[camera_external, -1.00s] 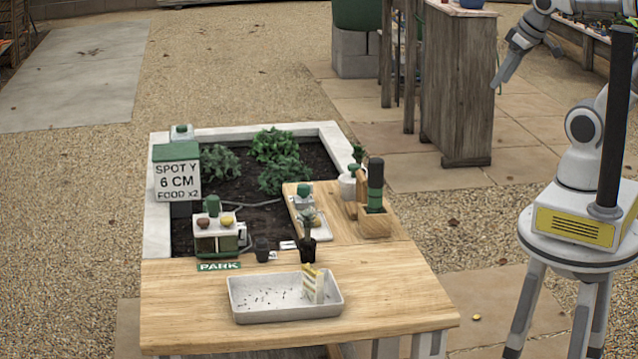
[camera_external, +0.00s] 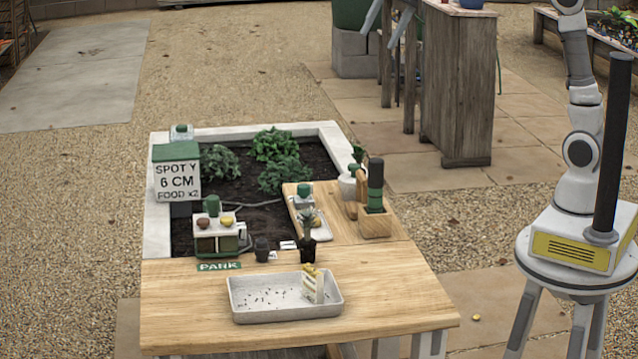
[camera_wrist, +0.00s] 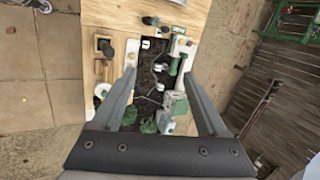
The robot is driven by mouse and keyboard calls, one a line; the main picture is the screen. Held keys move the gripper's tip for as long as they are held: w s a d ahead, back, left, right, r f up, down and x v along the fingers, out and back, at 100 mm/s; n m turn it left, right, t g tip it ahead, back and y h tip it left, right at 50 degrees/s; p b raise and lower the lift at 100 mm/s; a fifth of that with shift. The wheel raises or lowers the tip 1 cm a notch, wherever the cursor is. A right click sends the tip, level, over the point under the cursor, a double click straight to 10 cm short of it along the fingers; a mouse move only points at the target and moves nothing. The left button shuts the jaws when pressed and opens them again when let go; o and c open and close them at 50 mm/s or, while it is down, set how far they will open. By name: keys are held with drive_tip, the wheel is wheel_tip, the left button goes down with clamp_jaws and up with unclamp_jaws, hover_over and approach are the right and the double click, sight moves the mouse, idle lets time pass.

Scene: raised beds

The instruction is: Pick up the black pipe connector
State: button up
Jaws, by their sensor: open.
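A small black cup-shaped piece (camera_external: 262,251), which looks like the black pipe connector, stands upright on the wooden bench top (camera_external: 180,310), between the green PARK sign (camera_external: 219,266) and a small potted plant (camera_external: 308,250). My gripper (camera_external: 382,38) shows at the top of the external view, well away from that piece, fingers pointing down. In the wrist view my gripper (camera_wrist: 160,74) has its two fingers wide apart with nothing held between them. A small dark object (camera_wrist: 150,20) lies past the fingertips there; I cannot tell whether it is the connector or the pot.
A white tray (camera_external: 255,310) with a pale wedge is in front of the piece. A white box with produce (camera_external: 218,237) stands left, a wooden block with a green-black bottle (camera_external: 375,222) right. The soil bed (camera_external: 240,212) lies behind. The bench's front left is clear.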

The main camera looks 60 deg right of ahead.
drive_tip(key=w+a+f+m+g+y+b, duration=0.2)
drive_tip(key=w+a+m+g+y+b, duration=0.15)
drive_tip(key=w+a, duration=0.45)
drive_tip(key=w+d+f+m+y+b, duration=0.25)
drive_tip(key=w+f+m+y, duration=0.3)
drive_tip(key=w, duration=0.35)
drive_tip(key=shift+m+g, duration=0.25)
drive_tip(key=shift+m, duration=0.15)
wheel_tip(320, 180, down, 32)
drive_tip(key=shift+s+f+p, duration=0.1)
drive_tip(key=shift+f+p, duration=0.15)
drive_tip(key=shift+p, duration=0.05)
drive_tip(key=shift+a+f, duration=0.15)
drive_tip(key=shift+f, duration=0.2)
drive_tip(key=b, duration=0.2)
approach(266, 243)
wheel_tip(266, 243, down, 3)
drive_tip(key=a, duration=0.1)
drive_tip(key=shift+w+b+x, duration=0.2)
drive_tip(key=shift+b+x, duration=0.1)
drive_tip(key=shift+x, duration=0.8)
drive_tip(key=shift+w+b+x, duration=0.2)
drive_tip(key=shift+b+x, duration=0.1)
drive_tip(key=shift+x, duration=0.8)
drive_tip(key=shift+w+b+x, duration=0.25)
drive_tip(key=shift+b+x, duration=0.05)
drive_tip(key=shift+x, duration=0.75)
drive_tip(key=shift+a+r, duration=0.15)
drive_tip(key=shift+r, duration=0.1)
clamp_jaws()
